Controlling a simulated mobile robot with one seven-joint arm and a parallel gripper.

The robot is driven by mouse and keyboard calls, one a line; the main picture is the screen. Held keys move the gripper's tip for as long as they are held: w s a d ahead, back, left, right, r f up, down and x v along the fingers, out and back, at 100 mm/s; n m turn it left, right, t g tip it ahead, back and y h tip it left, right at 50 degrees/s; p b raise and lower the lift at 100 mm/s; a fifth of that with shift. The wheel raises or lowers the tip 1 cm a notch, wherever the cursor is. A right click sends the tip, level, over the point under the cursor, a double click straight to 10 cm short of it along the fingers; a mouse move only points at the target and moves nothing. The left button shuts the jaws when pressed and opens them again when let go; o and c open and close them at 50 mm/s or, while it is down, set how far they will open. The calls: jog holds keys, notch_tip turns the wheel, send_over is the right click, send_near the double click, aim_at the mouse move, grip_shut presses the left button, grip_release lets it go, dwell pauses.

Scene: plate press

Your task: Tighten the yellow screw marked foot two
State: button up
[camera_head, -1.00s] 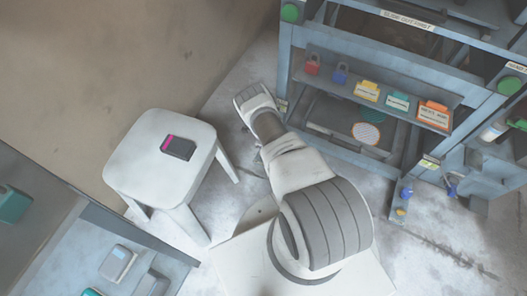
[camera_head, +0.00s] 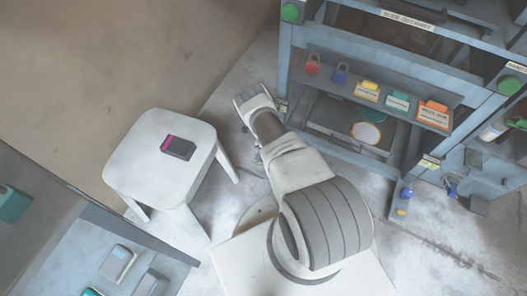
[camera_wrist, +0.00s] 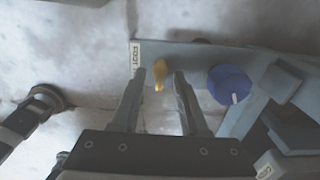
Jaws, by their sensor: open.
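In the wrist view a small yellow screw (camera_wrist: 158,74) sits on a grey-blue foot plate of the press. A white label (camera_wrist: 136,54) beside it seems to read "FOOT"; I cannot read a number. My gripper (camera_wrist: 161,78) is open, with one finger on each side of the screw and visible gaps between. I cannot tell how deep the fingertips reach. In the head view my gripper (camera_head: 252,99) is by the press's left front leg, and this screw is hidden there. Another yellow screw (camera_head: 402,211) shows on the right front foot.
A blue knob (camera_wrist: 230,85) is close to the right of my fingers on the same plate. The press frame (camera_head: 400,165) has a shelf of padlocks and coloured tags. A white stool (camera_head: 130,165) with a dark device (camera_head: 178,148) stands left of my arm.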

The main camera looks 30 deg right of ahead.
notch_tip(320, 180, up, 17)
jog(key=p, duration=0.7)
jog(key=shift+r, duration=0.2)
